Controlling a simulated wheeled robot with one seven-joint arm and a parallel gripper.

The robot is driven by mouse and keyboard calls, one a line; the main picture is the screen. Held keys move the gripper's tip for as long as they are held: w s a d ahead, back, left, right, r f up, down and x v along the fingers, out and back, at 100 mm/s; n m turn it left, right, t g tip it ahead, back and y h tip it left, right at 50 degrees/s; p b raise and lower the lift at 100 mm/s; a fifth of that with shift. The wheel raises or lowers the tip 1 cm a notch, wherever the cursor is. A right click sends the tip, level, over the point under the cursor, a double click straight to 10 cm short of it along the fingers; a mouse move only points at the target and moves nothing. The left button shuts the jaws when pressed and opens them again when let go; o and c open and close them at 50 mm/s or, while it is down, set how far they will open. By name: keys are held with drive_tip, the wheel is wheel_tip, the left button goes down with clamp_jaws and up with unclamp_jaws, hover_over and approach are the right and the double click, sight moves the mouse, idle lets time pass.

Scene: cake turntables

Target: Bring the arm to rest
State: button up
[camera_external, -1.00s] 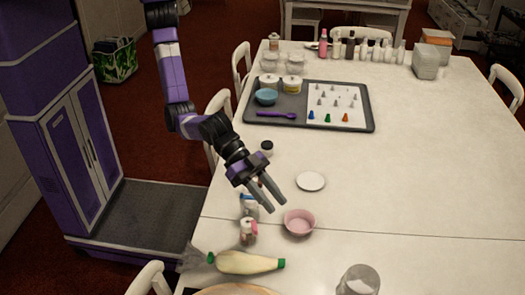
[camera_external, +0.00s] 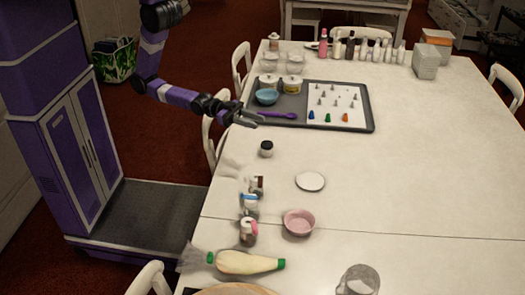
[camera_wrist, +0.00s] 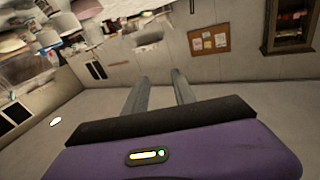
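My gripper (camera_external: 250,117) is near the left edge of the white table (camera_external: 420,180), beside the near left corner of the dark tray. In the wrist view my gripper's two fingers (camera_wrist: 158,85) stand apart with nothing between them. The wrist camera faces a wall and room fittings in a tilted view. My arm comes down from the column at the left and reaches out low toward the table edge. I cannot tell whether the gripper touches the tray.
The dark tray (camera_external: 365,127) holds a blue bowl (camera_external: 267,97), a purple spatula (camera_external: 278,115) and several piping tips. White chairs line the left side. The table's right half is mostly clear.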

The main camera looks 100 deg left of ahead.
drive_tip(key=s+a+n+g+y, duration=0.1)
drive_tip(key=s+a+n+y, duration=0.2)
drive_tip(key=s+a, duration=0.5)
drive_tip(key=s+a+n+y, duration=0.3)
drive_tip(key=s+a+y, duration=0.2)
drive_tip(key=s, duration=0.7)
drive_tip(key=a, duration=0.2)
drive_tip(key=shift+a+f+g, duration=0.3)
drive_tip(key=shift+a+g, duration=0.1)
idle(1.0)
